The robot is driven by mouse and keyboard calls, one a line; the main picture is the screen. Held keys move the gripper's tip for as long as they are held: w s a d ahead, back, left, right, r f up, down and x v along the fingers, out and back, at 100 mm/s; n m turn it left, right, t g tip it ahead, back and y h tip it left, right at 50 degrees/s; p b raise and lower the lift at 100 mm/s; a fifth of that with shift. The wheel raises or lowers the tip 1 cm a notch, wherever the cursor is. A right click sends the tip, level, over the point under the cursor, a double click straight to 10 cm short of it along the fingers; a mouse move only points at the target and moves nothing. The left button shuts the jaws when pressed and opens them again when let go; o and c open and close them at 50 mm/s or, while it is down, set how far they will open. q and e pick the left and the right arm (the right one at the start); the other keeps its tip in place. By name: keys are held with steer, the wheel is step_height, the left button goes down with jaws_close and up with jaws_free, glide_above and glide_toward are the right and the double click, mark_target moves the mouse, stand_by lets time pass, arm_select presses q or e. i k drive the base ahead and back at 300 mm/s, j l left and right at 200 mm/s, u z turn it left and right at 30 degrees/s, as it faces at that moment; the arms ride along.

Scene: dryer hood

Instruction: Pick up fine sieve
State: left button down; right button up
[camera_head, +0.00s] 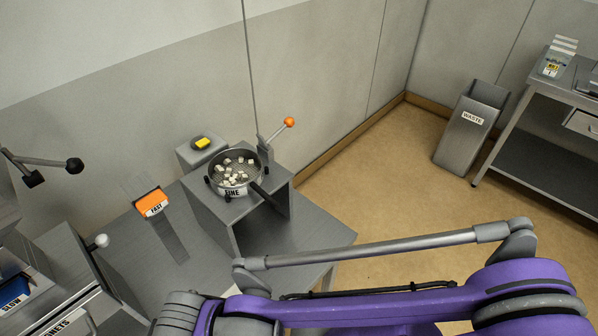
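The fine sieve (233,191) is a round metal pan with a dark rim and a front label that reads as FINE. It sits level on top of a grey metal stand (225,218) on the bench, near the middle left of the head view. Several whitish cubes (236,169) lie in it. A dark handle (266,197) sticks out from it toward the lower right. My purple and grey arm crosses the bottom of the view from the right, apart from the sieve. Neither gripper shows.
An orange FAST-labelled piece (152,202) and a box with a yellow top (202,143) stand left of the sieve. An orange-knobbed lever (289,123) rises behind it. A WASTE bin (470,125) and side table (545,160) stand right. The floor between is clear.

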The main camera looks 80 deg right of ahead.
mark_target(237, 173)
steer(key=z, duration=2.4)
